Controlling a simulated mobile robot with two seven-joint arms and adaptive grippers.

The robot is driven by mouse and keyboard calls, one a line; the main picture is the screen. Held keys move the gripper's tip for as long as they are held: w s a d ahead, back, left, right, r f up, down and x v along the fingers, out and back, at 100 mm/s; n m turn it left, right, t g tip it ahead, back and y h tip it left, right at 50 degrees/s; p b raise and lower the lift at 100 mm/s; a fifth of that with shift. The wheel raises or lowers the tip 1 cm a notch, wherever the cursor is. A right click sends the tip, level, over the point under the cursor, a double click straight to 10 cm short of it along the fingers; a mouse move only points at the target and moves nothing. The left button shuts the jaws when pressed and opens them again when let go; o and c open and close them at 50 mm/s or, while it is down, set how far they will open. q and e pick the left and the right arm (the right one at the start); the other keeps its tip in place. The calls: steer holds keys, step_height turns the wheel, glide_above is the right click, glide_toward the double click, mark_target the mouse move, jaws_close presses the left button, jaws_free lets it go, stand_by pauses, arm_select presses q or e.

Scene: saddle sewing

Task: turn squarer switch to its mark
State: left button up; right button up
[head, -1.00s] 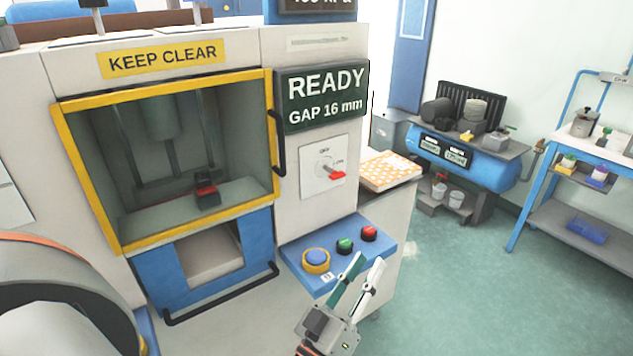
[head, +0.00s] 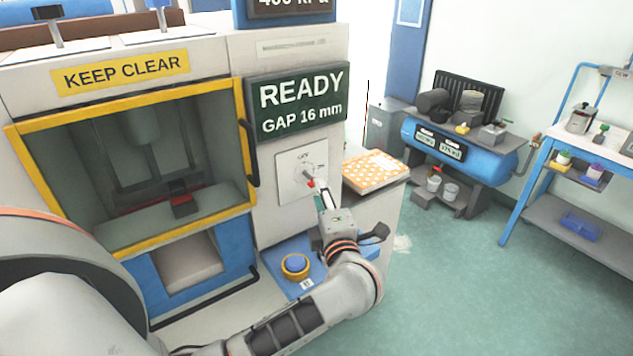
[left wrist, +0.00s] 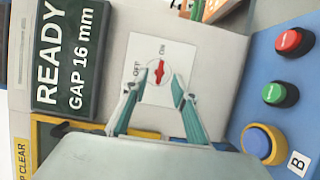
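The squarer switch is a small rotary knob with a red handle (head: 310,183) on a white plate (head: 290,180) marked OFF and ON, on the machine's front. In the left wrist view, turned sideways, the red handle (left wrist: 158,72) lies beside the OFF and ON labels. My left gripper (head: 321,193) is just in front of the switch, partly covering it. In the wrist view the left gripper's fingers (left wrist: 155,84) are spread, with the red handle between and just beyond the tips; I cannot tell whether they touch it. My right gripper is not in view.
The display (head: 297,102) reads READY, GAP 16 mm. Below the switch, a blue panel holds a blue button (head: 296,264), a green button (left wrist: 274,92) and a red button (left wrist: 289,40). A dark door handle (head: 250,150) stands left of the switch. A dotted-top stack (head: 375,170) sits right.

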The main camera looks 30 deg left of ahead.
mark_target(311, 178)
arm_select(q)
steer(key=x, duration=0.5)
jaws_close()
